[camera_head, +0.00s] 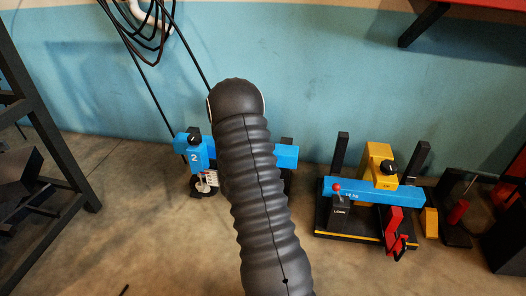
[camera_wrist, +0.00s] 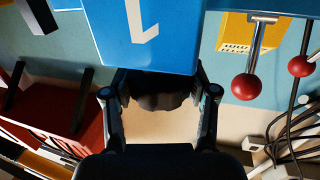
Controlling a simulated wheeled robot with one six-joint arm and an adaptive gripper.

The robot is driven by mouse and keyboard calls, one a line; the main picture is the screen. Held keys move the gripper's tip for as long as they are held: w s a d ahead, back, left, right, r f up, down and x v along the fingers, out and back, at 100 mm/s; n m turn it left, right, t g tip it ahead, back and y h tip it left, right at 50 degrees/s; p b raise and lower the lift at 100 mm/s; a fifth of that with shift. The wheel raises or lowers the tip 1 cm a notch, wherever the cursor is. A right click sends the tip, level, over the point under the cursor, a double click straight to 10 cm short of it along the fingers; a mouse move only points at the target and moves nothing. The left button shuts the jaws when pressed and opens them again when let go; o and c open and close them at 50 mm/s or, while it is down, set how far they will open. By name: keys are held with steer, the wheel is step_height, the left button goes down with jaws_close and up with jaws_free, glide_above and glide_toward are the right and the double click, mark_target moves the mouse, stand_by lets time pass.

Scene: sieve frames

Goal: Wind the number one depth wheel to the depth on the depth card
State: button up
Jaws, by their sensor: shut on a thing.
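In the wrist view, my gripper (camera_wrist: 160,92) is shut on a dark, ridged wheel (camera_wrist: 158,101) below a blue block (camera_wrist: 148,35) marked with a white 1. A finger stands on each side of the wheel. I cannot read any depth mark on it. In the head view, my dark ribbed arm hides the gripper and the number one wheel. A blue block marked 2 (camera_head: 195,158) with a black knob (camera_head: 194,136) shows just left of my arm. A small white card (camera_head: 210,180) hangs near it, too small to read; I cannot tell if it is the depth card.
On the right stands a black-based stand (camera_head: 335,246) with a blue beam (camera_head: 365,193), a yellow block (camera_head: 377,158), a red-knobbed lever (camera_head: 337,188) and a red handle (camera_head: 393,225). A black rack (camera_head: 62,160) is at left. Cables (camera_head: 150,25) hang above. Red-knobbed levers (camera_wrist: 247,86) are right of the gripper.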

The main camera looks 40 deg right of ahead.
steer(key=n+t+y+b, duration=0.1)
steer(key=n+t+y, duration=0.1)
steer(key=n+t+y+b, duration=0.1)
steer(key=n+t+y, duration=0.1)
steer(key=t, duration=0.1)
steer(key=shift+s+d+t, duration=0.1)
steer(key=shift+d+t, duration=0.05)
steer(key=shift+t, duration=0.15)
steer(key=shift+n+t+y, duration=1.6)
steer(key=shift+n+y, duration=0.6)
steer(key=shift+y, duration=0.5)
steer(key=shift+r+y, duration=0.1)
steer(key=shift+y, duration=0.2)
steer(key=o, duration=1.2)
steer(key=v, duration=1.1)
steer(key=shift+s, duration=0.35)
